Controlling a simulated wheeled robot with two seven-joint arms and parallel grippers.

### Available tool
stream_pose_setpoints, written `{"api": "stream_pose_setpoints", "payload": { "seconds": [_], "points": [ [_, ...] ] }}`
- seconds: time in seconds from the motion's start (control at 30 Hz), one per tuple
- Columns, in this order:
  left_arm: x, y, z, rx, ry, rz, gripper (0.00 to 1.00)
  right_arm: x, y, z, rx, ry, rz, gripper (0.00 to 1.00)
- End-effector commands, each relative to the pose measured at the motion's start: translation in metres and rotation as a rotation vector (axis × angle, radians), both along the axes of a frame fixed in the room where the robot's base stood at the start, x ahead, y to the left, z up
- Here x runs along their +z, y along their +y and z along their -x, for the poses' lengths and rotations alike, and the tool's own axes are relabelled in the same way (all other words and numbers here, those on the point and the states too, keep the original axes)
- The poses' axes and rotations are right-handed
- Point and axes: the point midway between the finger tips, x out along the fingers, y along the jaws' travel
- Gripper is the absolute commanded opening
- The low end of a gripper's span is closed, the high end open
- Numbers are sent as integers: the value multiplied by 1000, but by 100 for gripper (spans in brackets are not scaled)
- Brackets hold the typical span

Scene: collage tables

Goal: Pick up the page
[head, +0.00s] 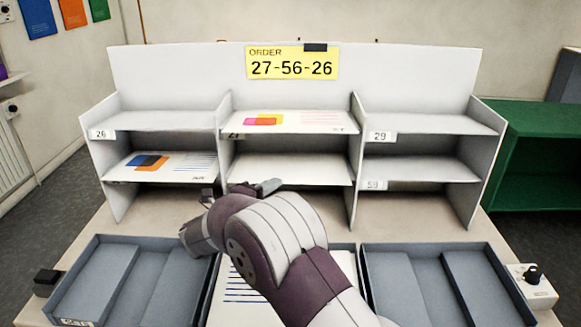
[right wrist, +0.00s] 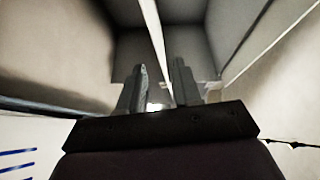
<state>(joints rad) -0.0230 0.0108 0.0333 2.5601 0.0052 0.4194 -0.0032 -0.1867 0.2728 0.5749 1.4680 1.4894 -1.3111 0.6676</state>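A page with pink and yellow blocks (head: 290,121) lies on the upper middle shelf. A page with blue and orange blocks (head: 180,166) lies on the lower left shelf. A page with blue lines (head: 240,285) lies in the middle tray, partly hidden by my right arm. My right gripper (head: 252,190) is just below the front of the lower middle shelf (head: 290,170). In the right wrist view its two fingers (right wrist: 158,90) stand apart, with a pale strip showing between them; I cannot tell what that strip is. My left gripper is not in view.
Grey trays stand in front at left (head: 68,285) and right (head: 372,285), both without pages. A dark box (head: 47,282) and a white box with a black knob (head: 538,292) flank them. The right shelves are bare.

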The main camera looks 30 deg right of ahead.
Motion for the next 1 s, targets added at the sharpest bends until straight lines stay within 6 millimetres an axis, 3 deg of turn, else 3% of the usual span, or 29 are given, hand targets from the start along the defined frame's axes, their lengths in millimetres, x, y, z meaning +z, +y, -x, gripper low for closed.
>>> {"api": "stream_pose_setpoints", "payload": {
  "seconds": [0.4, 0.67, 0.77, 0.8, 1.0],
  "points": [
    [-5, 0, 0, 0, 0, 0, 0, -11, -59, -24, 1, 3, 1, 33],
    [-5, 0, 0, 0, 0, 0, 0, -11, -63, -26, 4, 3, 1, 33],
    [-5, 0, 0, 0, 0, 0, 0, -11, -63, -26, 4, 3, 1, 4],
    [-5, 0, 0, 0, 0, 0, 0, -11, -63, -26, 4, 3, 1, 0],
    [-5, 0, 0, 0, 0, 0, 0, -11, -63, -26, 4, 3, 1, 0]
  ]
}}
